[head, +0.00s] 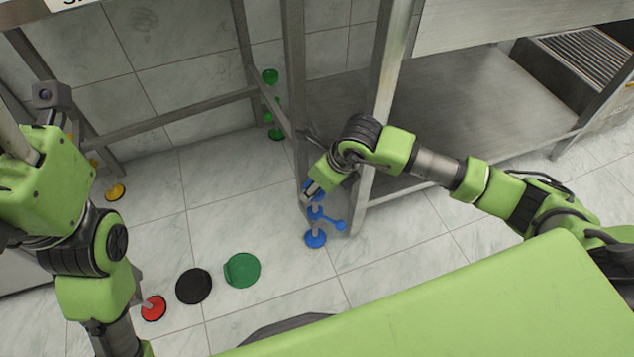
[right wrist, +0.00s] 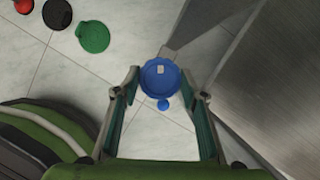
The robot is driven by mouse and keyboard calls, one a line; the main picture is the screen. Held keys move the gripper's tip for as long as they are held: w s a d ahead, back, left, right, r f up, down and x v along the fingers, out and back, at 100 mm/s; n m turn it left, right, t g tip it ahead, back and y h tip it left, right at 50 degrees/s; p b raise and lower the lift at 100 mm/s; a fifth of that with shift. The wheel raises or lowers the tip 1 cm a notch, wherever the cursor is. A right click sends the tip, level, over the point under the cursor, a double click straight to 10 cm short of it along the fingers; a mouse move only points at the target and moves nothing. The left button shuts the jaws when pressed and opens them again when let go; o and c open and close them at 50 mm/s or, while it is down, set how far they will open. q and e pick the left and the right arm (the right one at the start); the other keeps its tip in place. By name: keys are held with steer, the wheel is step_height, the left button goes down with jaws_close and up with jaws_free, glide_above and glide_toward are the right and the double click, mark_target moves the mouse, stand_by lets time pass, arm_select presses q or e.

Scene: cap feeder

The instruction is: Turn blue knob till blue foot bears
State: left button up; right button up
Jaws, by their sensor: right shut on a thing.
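Below the knob is the blue foot (head: 316,239), a disc at floor level. A blue side arm with a ball end (head: 340,226) sticks out beside it. I cannot tell whether the foot touches the floor.
A black disc (head: 194,286) and a green disc (head: 242,270) lie on the tiles. A red foot (head: 153,308), a yellow foot (head: 115,192) and a green foot (head: 276,134) show around the frame. A metal leg (head: 387,75) and shelf (head: 480,100) stand close to my right arm.

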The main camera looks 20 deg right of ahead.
steer(key=m+h+p, duration=0.1)
steer(key=m, duration=0.2)
steer(key=o, duration=1.1)
steer(key=shift+t, duration=0.3)
steer(key=shift+r, duration=0.1)
steer(key=v, duration=1.1)
steer(key=shift+r, duration=0.4)
steer(key=shift+s, duration=0.2)
